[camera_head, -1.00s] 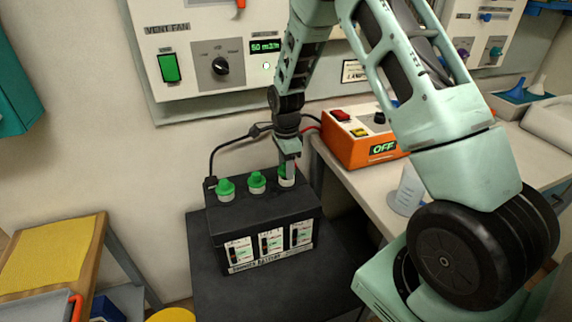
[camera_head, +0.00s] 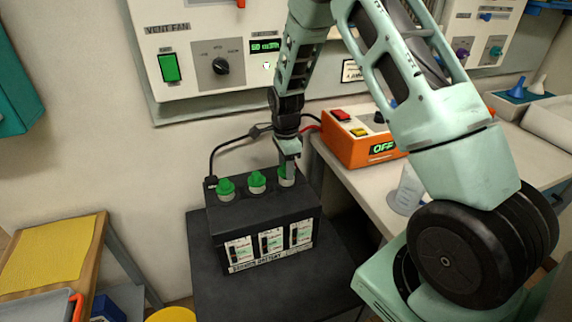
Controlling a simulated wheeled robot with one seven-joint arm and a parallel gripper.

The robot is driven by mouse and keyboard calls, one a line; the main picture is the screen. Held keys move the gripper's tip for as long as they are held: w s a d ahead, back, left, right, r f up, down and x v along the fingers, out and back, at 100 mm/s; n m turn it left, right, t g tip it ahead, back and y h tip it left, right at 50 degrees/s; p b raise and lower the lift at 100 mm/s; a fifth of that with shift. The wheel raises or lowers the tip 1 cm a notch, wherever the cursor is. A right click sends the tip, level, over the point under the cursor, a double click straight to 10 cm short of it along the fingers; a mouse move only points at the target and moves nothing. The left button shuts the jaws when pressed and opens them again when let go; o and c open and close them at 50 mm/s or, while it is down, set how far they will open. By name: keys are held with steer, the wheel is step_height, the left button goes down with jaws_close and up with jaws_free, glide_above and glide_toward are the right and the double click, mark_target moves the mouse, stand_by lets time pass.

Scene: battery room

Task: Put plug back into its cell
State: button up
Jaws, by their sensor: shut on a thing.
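The black battery (camera_head: 262,212) stands on a dark stand, with a row of cell openings along its top. Two green plugs, the left one (camera_head: 226,187) and the middle one (camera_head: 257,180), sit in white collars on its top. My gripper (camera_head: 287,168) points down over the right cell and is shut on a green plug (camera_head: 282,171). Only a sliver of that plug shows beside the fingers. The white collar of the right cell (camera_head: 287,182) shows just beneath it. I cannot tell whether the plug is fully seated.
An orange charger (camera_head: 362,138) reading OFF stands on the bench at right, near a clear beaker (camera_head: 408,190). A black cable (camera_head: 226,147) runs behind the battery. A wooden stool with a yellow cloth (camera_head: 50,255) is at left. The vent fan panel (camera_head: 215,60) is behind.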

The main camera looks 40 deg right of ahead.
steer(key=o, duration=1)
steer(key=shift+r+p, duration=2.8)
steer(key=shift+r, duration=0.75)
steer(key=shift+f, duration=0.1)
jaws_close()
